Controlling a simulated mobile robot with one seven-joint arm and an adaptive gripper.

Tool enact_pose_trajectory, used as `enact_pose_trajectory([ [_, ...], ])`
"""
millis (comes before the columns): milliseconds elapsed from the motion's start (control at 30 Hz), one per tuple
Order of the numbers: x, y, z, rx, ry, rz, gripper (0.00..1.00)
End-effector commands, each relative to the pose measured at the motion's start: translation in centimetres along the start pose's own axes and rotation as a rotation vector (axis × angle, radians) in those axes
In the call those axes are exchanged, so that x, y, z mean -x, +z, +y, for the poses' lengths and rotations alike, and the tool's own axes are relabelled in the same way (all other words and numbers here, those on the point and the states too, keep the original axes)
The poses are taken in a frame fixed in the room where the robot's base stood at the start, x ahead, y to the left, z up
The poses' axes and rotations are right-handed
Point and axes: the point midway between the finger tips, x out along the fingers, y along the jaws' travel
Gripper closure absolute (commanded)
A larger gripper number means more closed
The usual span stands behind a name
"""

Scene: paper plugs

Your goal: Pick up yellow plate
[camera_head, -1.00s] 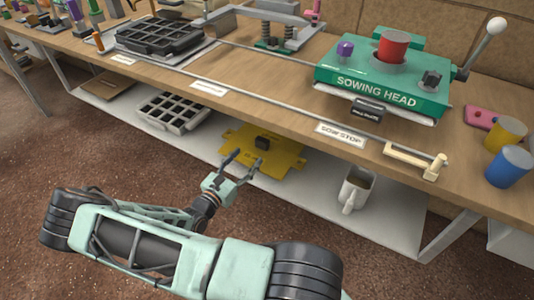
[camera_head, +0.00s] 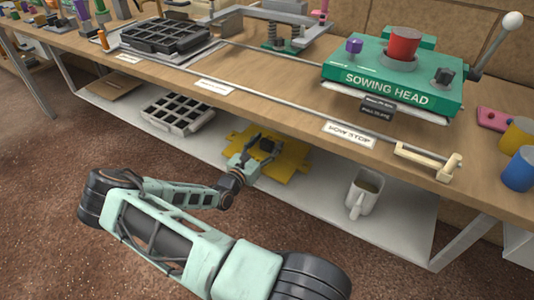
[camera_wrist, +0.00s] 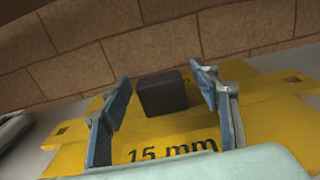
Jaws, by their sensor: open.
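The yellow plate (camera_head: 291,163) lies flat on the lower shelf under the workbench. In the wrist view the yellow plate (camera_wrist: 262,112) carries the marking "15 mm" and a dark block-shaped knob (camera_wrist: 162,93) standing on its top. My gripper (camera_head: 262,146) is over the plate, reaching in from the front left. In the wrist view my gripper (camera_wrist: 165,90) is open, with one finger on each side of the knob and visible gaps to it. The gripper hides part of the plate in the head view.
On the lower shelf (camera_head: 312,192), a black-celled tray (camera_head: 178,114) is left of the plate and a white mug (camera_head: 363,194) is to its right. The bench top (camera_head: 262,80) overhangs the shelf, with the green sowing head (camera_head: 393,80) on it. A brick wall (camera_wrist: 100,60) stands behind.

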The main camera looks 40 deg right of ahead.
Motion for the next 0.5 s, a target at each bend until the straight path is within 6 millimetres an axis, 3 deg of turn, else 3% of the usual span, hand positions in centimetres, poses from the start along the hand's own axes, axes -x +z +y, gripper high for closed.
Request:
enact_pose_trajectory([
  [133,0.04,0.06,0.01,0.000,0.000,0.000,0.46],
  [500,0.06,0.06,0.00,0.000,0.000,0.000,0.86],
])
